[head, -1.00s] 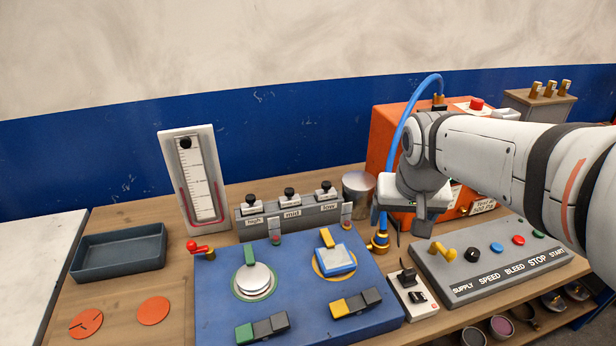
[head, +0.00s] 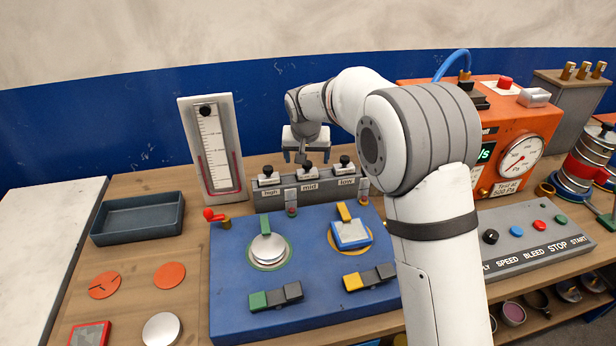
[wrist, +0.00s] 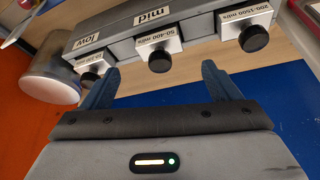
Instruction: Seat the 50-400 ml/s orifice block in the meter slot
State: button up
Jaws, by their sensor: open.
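The 50-400 ml/s orifice block (head: 309,174) stands in the middle place of a grey rack (head: 330,193), above the label "mid". In the wrist view the block (wrist: 170,42) shows its printed range and a black knob. My gripper (head: 302,158) is open and empty just behind and above the rack. In the wrist view my gripper (wrist: 160,82) has its two blue fingers apart, with the mid block's knob between and beyond them. Contact cannot be told. The orange meter (head: 540,130) stands at the right with a dial and a partly hidden display. I cannot make out its slot.
The high block (wrist: 248,22) and low block (wrist: 95,65) flank the mid block closely. A white manometer (head: 212,150) stands left of the rack. A blue fixture board (head: 235,310) lies in front. My arm hides part of the meter and control panel (head: 540,240).

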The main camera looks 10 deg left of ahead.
aim_at(307, 163)
jog(key=p+x, duration=0.2)
jog(key=x, duration=0.3)
jog(key=shift+w+f, duration=0.15)
jog(key=shift+f, duration=0.15)
jog(key=c, duration=1.2)
